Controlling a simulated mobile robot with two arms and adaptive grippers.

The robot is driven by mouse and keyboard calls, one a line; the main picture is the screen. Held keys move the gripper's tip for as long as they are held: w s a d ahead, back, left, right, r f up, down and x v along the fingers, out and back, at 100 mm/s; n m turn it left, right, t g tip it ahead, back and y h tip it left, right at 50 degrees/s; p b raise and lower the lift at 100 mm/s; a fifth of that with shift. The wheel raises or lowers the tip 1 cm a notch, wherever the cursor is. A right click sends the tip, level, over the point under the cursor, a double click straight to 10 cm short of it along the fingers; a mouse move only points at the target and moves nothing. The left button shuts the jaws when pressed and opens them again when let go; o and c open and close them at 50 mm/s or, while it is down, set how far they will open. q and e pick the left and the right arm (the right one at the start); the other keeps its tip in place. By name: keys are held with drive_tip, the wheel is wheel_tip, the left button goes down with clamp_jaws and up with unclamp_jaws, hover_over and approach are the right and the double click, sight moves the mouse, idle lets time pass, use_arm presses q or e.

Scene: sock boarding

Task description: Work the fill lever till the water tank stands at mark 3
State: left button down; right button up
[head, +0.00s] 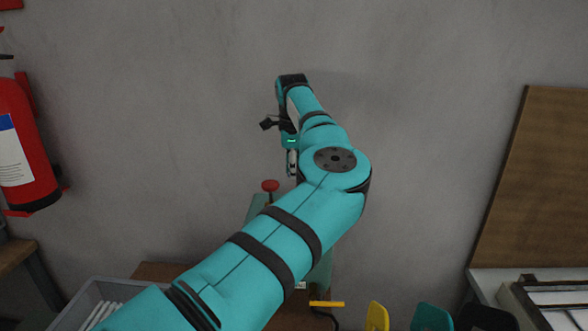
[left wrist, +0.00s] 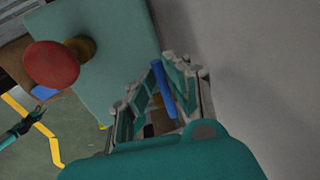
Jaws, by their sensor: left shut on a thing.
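My left gripper (head: 291,163) is up by the wall, above the green machine body (head: 258,206). In the left wrist view the left gripper (left wrist: 168,92) is shut on a blue bar-shaped handle (left wrist: 164,88), which looks like the fill lever. The handle lies slanted between the fingers. The machine body shows there as a broad green panel (left wrist: 118,62). I can make out no water tank or marks; my left arm covers much of the machine. A small teal and black shape (left wrist: 28,127) at the wrist view's left edge looks like my right gripper, too small to read.
A red knob (head: 270,185) stands on the machine beside the gripper; it shows large in the left wrist view (left wrist: 52,65). A grey bin (head: 98,290) is at lower left. A fire extinguisher (head: 22,145) hangs left. Yellow (head: 377,316), teal and black boards stand lower right.

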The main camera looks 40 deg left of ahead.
use_arm(q)
drive_tip(key=shift+r, duration=0.1)
drive_tip(key=c, duration=1.4)
unclamp_jaws()
drive_tip(key=shift+o, duration=0.2)
wheel_tip(320, 180, up, 12)
drive_tip(key=s+d, duration=0.1)
drive_tip(key=shift+s+d, duration=0.25)
drive_tip(key=shift+s, duration=0.1)
